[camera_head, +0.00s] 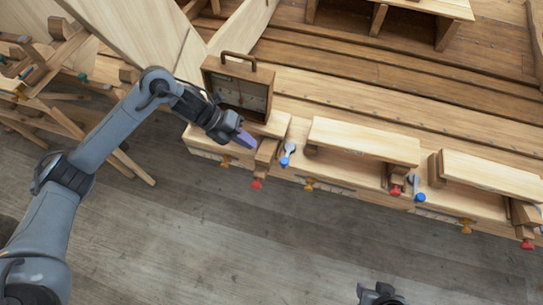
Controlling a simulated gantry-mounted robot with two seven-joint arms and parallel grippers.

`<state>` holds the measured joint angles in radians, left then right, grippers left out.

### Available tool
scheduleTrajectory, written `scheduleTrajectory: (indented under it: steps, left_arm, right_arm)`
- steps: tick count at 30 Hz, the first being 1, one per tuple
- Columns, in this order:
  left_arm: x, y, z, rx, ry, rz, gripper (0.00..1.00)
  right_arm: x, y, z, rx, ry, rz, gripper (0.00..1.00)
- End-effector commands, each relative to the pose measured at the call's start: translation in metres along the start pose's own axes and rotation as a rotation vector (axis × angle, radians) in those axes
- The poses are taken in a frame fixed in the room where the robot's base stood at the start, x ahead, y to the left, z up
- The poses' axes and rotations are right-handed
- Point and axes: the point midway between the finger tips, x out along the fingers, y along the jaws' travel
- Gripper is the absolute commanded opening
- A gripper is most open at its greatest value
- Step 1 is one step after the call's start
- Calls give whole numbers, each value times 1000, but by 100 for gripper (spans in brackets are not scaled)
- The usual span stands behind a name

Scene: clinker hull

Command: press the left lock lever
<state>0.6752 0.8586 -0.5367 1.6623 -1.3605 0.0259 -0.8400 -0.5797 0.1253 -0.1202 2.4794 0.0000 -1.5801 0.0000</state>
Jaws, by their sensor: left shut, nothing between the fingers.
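Two levers with blue knobs sit along the front edge of the wooden hull. The left lever (288,153) is near the middle of the picture, and the right lever (416,189) is farther right. My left gripper (247,140) has purple fingertips that are shut and empty. It is just left of the left lever, over the wood near the brown block, with a small gap between fingertips and lever in the picture. Whether it touches the wood cannot be told. My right gripper (380,294) shows only as a dark part at the bottom edge, far from both levers.
An open wooden case (240,85) stands close behind my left gripper. Raised planks (363,140) flank the levers. Red knobs (257,184) and yellow knobs (309,185) stick out along the front edge. The grey floor in front is clear.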

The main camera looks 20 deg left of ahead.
Motion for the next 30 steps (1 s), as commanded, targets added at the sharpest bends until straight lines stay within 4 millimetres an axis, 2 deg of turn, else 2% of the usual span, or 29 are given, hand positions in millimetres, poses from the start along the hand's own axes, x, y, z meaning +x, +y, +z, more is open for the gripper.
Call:
scheduleTrajectory:
  steps: [11, 16, 20, 30]
  left_arm:
    - [-1, -2, 1, 4, -3, -2, 0]
    - [6, -3, 1, 3, -1, -3, 0]
    - [20, -3, 1, 2, 0, -3, 0]
    - [72, -4, 1, 1, -1, -4, 0]
  right_arm:
    - [0, 0, 0, 0, 1, 0, 44]
    - [-2, 0, -1, 3, 1, -2, 44]
    - [-5, -1, -2, 6, 2, -5, 44]
    - [-14, -2, -5, 9, 2, -7, 44]
